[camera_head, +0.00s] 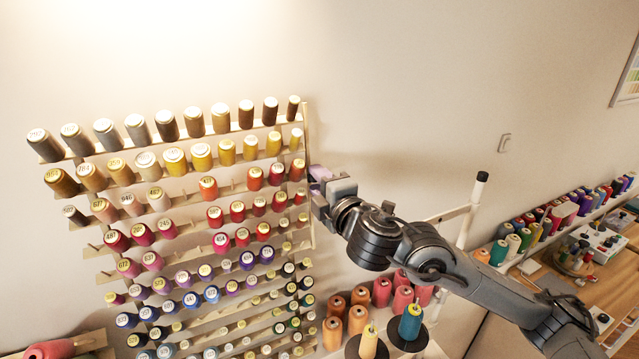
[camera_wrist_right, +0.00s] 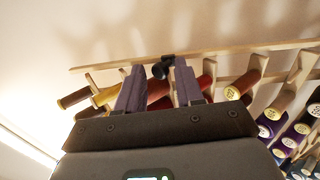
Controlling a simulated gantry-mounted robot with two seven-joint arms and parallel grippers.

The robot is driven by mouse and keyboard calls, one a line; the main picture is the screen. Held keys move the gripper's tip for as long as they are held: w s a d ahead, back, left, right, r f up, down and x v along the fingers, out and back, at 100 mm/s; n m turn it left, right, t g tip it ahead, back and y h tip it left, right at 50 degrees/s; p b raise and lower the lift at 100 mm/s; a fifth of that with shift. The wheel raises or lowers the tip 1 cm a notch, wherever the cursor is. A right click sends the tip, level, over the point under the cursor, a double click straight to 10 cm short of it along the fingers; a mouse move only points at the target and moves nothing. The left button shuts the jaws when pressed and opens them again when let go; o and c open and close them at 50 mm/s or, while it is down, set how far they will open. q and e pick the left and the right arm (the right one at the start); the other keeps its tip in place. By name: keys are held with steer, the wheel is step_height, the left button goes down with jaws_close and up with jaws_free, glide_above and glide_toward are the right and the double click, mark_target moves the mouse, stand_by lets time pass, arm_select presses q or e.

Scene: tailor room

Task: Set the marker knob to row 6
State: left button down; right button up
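The wooden thread rack (camera_head: 309,230) stands against the wall, with several slanted rows of spools. My right gripper (camera_head: 318,187) is at the rack's right side edge, around the upper middle rows. In the right wrist view, its two purple-grey fingers (camera_wrist_right: 158,72) are apart. A small black knob (camera_wrist_right: 162,68) sits on the rack's side rail (camera_wrist_right: 215,52), between or just beyond the fingertips. A gap shows on the knob's left side; contact on the right side cannot be told. The knob is hidden in the head view. My left gripper is not in view.
Spools fill most pegs close to the gripper, including red ones (camera_wrist_right: 243,84) in the wrist view. A stand with orange and red cones (camera_head: 358,318) is below the arm.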

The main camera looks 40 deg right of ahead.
steer(key=shift+o, duration=0.4)
steer(key=p+v, duration=0.2)
steer(key=v, duration=0.8)
steer(key=shift+s, duration=0.4)
steer(key=shift+a, duration=0.1)
